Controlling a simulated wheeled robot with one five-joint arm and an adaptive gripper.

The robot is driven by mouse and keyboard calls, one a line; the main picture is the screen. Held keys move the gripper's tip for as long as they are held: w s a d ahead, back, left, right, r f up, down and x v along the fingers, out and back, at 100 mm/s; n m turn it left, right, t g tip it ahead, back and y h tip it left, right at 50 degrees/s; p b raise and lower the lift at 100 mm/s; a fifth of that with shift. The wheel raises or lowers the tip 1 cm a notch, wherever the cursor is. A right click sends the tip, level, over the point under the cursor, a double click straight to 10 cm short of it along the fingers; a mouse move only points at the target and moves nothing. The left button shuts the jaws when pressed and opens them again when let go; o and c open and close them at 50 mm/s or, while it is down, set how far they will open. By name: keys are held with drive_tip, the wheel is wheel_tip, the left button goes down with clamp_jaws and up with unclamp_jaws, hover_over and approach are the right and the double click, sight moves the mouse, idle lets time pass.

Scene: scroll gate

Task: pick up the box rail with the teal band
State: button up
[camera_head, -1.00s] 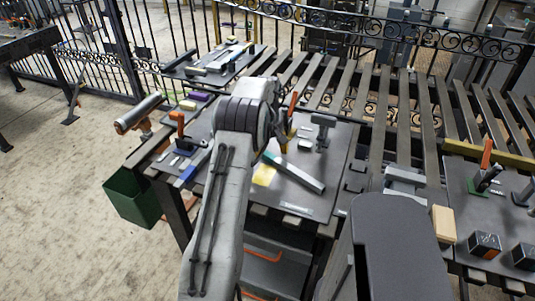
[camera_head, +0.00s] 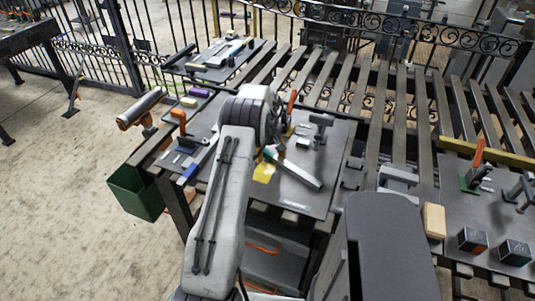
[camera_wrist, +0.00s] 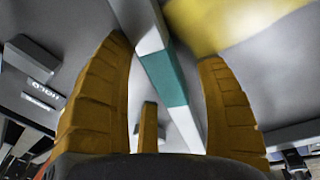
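The box rail with the teal band (camera_wrist: 163,75) is a long pale grey bar. In the wrist view it runs from the top down to the lower right, with the teal band across its middle. In the head view the rail (camera_head: 300,172) lies on the dark mat, its teal part showing beside my arm. My gripper (camera_wrist: 165,60) is open, with a ribbed orange-yellow finger on each side of the rail. I see no clear contact between fingers and rail. In the head view my arm hides most of the gripper.
A yellow patch (camera_head: 264,172) lies beside the rail. A dark clamp-like tool (camera_head: 320,127) stands behind it, and an orange-handled tool (camera_head: 180,125) stands to the left. A tan block (camera_head: 434,220) and dark boxes (camera_head: 473,240) are at right. A green bin (camera_head: 136,193) hangs below left.

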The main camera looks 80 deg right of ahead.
drive_tip(key=c, duration=1.3)
drive_tip(key=shift+r+b, duration=0.15)
drive_tip(key=shift+b, duration=0.2)
clamp_jaws()
